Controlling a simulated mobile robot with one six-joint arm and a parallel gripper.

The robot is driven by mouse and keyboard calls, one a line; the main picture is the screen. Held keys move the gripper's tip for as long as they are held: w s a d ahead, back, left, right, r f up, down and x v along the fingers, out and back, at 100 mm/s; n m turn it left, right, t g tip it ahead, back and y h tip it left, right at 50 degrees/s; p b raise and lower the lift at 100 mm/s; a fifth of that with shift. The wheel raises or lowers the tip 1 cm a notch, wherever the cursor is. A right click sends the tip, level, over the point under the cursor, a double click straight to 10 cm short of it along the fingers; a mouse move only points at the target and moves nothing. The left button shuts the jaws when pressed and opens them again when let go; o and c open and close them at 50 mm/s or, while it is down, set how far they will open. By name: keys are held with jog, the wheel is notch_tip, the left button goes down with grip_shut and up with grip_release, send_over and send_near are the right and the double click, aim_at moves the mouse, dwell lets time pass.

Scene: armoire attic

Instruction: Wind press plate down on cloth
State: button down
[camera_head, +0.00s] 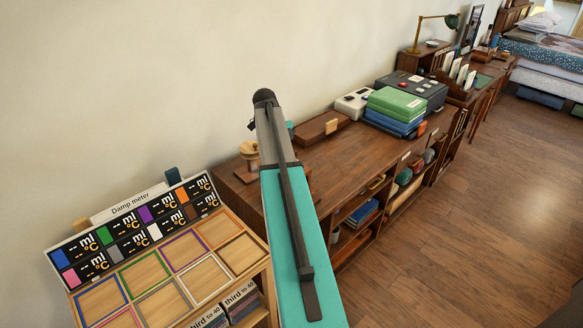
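A small wooden fixture (249,152) with a round pale top stands at the left end of the long wooden cabinet top, by the wall. It may be the press, but it is too small and too covered by my arm to be sure. I cannot make out a press plate or a cloth. My teal and grey arm reaches up through the middle of the view and hides part of the cabinet top. My gripper's fingers do not show.
A damp meter board (135,228) with coloured square frames stands at the lower left. Green and blue books (397,103), a wooden block (322,127) and a dark button box (413,90) sit on the cabinet top (345,153). Wooden floor (470,215) is clear at the right.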

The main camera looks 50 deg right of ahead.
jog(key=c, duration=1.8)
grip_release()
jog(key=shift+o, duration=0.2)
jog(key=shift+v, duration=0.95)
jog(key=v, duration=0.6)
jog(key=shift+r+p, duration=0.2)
jog(key=shift+p, duration=0.15)
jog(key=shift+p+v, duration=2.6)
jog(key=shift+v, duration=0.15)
